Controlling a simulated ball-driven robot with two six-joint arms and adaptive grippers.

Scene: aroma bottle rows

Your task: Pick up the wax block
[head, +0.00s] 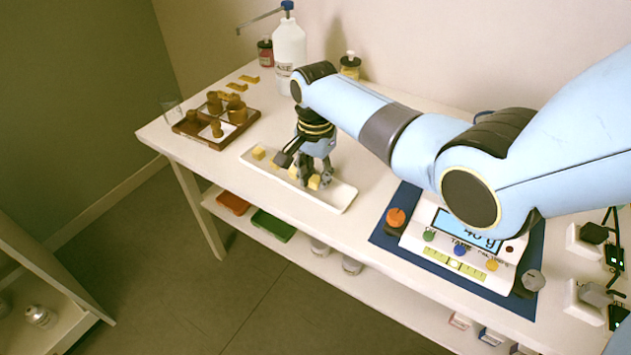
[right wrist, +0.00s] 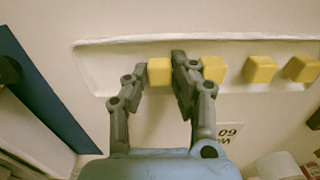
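A white tray (head: 335,199) on the table holds several yellow wax blocks in a row. My right gripper (head: 312,181) reaches down into the tray at its near right end. In the right wrist view its two fingers (right wrist: 160,74) stand on both sides of the end wax block (right wrist: 159,72) and appear to press on it. The right finger is also close beside the neighbouring wax block (right wrist: 213,69). Two more blocks (right wrist: 260,69) lie further right in that view. The held block appears to be still in the tray. My left gripper is not in view.
A scale (head: 462,240) on a blue mat (head: 385,232) stands right of the tray. A brown wooden tray (head: 188,128) with amber pieces is at the left. A white pump bottle (head: 289,48) and jars stand at the back. A lower shelf (head: 297,250) runs beneath.

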